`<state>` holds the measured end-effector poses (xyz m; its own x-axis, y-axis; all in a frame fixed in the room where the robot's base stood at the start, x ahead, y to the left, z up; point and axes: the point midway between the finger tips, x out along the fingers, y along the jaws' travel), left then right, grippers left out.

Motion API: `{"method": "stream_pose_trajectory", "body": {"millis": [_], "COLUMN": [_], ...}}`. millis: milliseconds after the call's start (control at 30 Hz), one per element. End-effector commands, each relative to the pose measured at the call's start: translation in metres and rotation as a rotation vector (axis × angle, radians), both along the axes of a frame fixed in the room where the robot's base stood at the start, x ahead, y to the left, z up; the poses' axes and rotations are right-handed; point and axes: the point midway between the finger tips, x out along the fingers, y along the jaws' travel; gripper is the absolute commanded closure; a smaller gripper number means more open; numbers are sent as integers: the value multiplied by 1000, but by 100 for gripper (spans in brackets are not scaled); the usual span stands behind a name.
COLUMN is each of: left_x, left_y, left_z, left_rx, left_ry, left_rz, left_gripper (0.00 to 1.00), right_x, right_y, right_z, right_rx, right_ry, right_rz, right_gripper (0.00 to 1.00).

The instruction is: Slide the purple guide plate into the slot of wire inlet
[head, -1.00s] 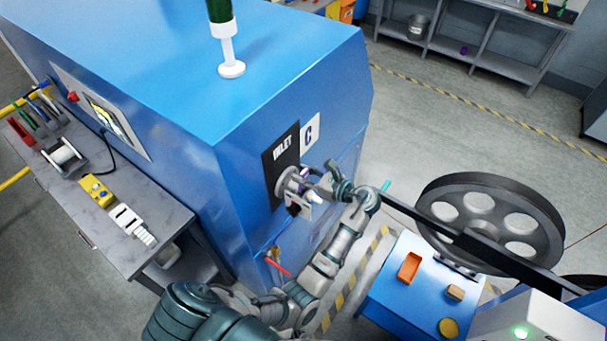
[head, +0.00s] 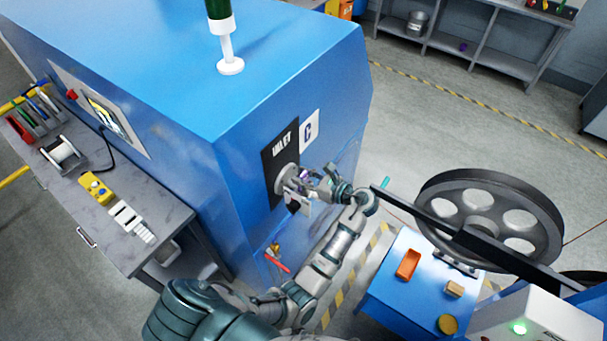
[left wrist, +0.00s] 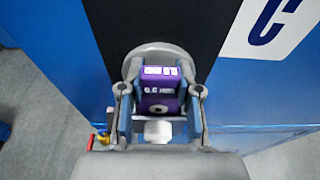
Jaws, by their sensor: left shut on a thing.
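The wire inlet (head: 287,181) is a round grey fitting on a black panel marked INLET on the side of the blue machine. My left gripper (head: 312,184) is at the inlet, shut on the purple guide plate (left wrist: 160,92). In the left wrist view my left gripper (left wrist: 159,105) has a finger on each side of the plate, and the grey rim of the inlet (left wrist: 150,52) shows just behind it. The slot is hidden behind the plate, so I cannot tell how deep the plate sits. My right gripper is not in view.
The blue machine (head: 200,75) fills the left and middle. A large grey pulley wheel (head: 490,215) on a dark bar stands to the right, above a blue table (head: 385,297) with small parts. A grey workbench (head: 165,215) with tools is at the left.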

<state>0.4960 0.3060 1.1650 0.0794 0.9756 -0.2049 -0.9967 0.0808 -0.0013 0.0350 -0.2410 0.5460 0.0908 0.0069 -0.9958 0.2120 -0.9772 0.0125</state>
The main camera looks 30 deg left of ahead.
Motion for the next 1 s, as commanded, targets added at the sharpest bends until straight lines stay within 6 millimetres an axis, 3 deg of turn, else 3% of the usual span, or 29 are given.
{"method": "stream_pose_trajectory", "body": {"millis": [300, 1000], "left_x": [0, 0], "left_y": [0, 0], "left_z": [-10, -11], "left_rx": [0, 0], "left_ry": [1, 0], "left_rz": [0, 0], "left_gripper": [100, 100], "right_x": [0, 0], "right_y": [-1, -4], "right_z": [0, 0], "right_rx": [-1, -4], "right_ry": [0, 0], "right_rz": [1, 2], "right_gripper": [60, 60]}}
